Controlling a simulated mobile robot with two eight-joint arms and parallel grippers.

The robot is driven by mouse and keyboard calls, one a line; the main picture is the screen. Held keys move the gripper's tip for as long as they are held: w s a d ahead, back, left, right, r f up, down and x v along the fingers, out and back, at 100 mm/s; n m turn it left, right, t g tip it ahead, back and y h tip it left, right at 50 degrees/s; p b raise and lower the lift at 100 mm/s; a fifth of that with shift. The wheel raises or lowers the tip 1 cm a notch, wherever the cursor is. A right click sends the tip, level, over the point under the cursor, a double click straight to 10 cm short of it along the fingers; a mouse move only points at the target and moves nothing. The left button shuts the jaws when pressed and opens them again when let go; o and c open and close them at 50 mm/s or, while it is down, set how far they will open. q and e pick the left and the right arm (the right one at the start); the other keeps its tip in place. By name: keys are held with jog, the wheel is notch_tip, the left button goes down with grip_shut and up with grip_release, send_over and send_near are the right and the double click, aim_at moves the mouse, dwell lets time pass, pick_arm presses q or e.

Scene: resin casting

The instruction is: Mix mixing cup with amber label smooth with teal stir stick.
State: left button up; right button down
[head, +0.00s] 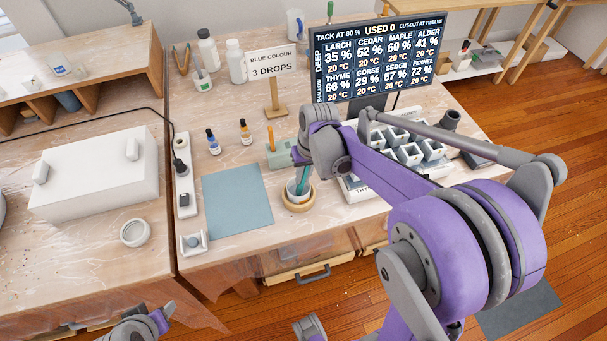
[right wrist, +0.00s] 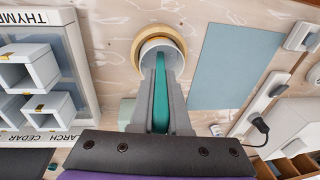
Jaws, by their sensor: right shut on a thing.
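My right gripper (head: 301,157) is shut on the teal stir stick (head: 302,181), which points down into a white mixing cup (head: 292,190). The cup stands upright in a round wooden ring holder (head: 299,207) near the table's front. In the right wrist view the gripper (right wrist: 161,82) has the teal stick (right wrist: 161,110) between its fingers, with the stick's lower end inside the cup (right wrist: 175,52).
A blue-grey mat (head: 237,198) lies left of the cup. Two small dropper bottles (head: 213,142) (head: 245,131) stand behind the mat. A sign (head: 272,65) reads "BLUE COLOUR 3 DROPS". A tray of square moulds (right wrist: 80,75) is on the cup's other side, below a display board (head: 378,60).

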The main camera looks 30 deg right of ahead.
jog(key=shift+r, duration=0.1)
jog(key=shift+s+d+r+p, duration=0.15)
jog(key=shift+r+p, duration=0.55)
jog(key=shift+r, duration=0.45)
jog(key=shift+s+d+r+p, duration=0.1)
jog(key=shift+r+p, duration=0.65)
jog(key=shift+r, duration=0.4)
jog(key=shift+s+d+r+p, duration=0.15)
jog(key=shift+r+p, duration=0.55)
jog(key=shift+r, duration=0.45)
pick_arm(q)
jog(key=r, duration=0.1)
jog(key=w+r, duration=0.1)
jog(key=r, duration=0.3)
jog(key=shift+w+r, duration=0.15)
jog(key=shift+w, duration=0.15)
pick_arm(e)
jog(key=shift+w, duration=0.1)
jog(key=shift+r+p, duration=1)
jog(key=shift+r, duration=1)
pick_arm(q)
jog(key=r, duration=0.1)
jog(key=w+r, duration=0.1)
jog(key=r, duration=0.1)
jog(key=shift+w+t, duration=0.15)
jog(key=shift+t, duration=0.15)
pick_arm(e)
jog(key=shift+f, duration=0.1)
